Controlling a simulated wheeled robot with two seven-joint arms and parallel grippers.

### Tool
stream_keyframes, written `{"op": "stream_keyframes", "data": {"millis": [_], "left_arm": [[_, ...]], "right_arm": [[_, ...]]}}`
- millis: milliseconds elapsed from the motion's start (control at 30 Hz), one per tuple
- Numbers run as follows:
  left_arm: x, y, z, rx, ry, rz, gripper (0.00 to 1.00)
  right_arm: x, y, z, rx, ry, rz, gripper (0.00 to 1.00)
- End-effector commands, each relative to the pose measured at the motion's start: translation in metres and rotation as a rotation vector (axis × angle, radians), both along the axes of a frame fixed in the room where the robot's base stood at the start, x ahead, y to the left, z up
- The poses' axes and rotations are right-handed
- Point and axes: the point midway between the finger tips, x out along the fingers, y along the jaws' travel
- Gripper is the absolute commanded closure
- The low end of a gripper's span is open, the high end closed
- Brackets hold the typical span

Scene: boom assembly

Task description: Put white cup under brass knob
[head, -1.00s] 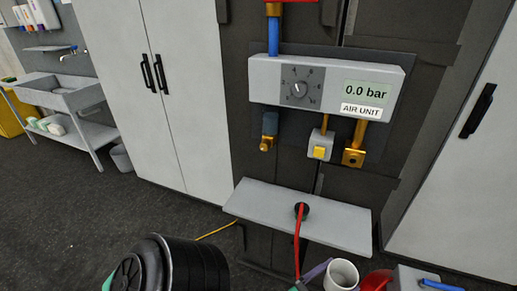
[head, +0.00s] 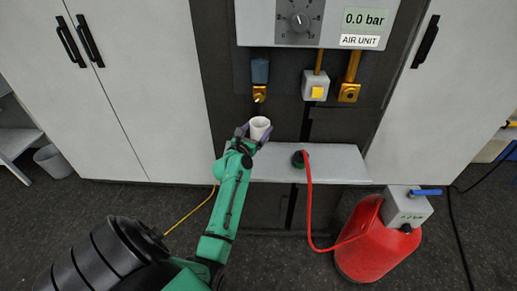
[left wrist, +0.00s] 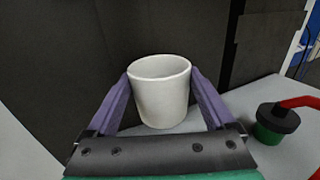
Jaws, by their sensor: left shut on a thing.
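The white cup (head: 259,127) is upright in my left gripper (head: 250,133). In the left wrist view the purple fingers (left wrist: 162,100) are shut on both sides of the cup (left wrist: 160,92), and its open mouth faces up. The brass knob (head: 259,93) hangs below a dark blue fitting under the air unit. In the head view the cup appears just below the knob, with a gap between them. The cup is over the left part of the grey shelf (head: 335,163); I cannot tell if it touches it. My right gripper is not in view.
A black and green plug (head: 298,159) with a red hose stands on the shelf, right of the cup. A yellow button box (head: 316,88) and another brass fitting (head: 349,92) hang further right. A red tank (head: 372,243) stands on the floor at right.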

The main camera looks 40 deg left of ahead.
Motion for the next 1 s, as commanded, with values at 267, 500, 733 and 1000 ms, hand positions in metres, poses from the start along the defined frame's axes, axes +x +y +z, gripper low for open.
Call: {"op": "stream_keyframes", "data": {"millis": [267, 500, 733, 1000], "left_arm": [[0.000, 0.000, -0.056, 0.005, 0.001, 0.000, 0.76], [0.000, 0.000, -0.060, 0.001, -0.002, 0.001, 0.76], [0.000, 0.000, -0.062, 0.001, -0.002, 0.001, 0.00], [-0.002, -0.001, -0.060, 0.001, -0.002, 0.000, 0.00]], "right_arm": [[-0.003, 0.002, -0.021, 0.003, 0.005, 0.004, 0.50], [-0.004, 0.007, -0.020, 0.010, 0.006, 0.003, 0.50], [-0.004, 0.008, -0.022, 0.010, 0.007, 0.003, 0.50], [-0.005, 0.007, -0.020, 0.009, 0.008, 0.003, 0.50]]}}
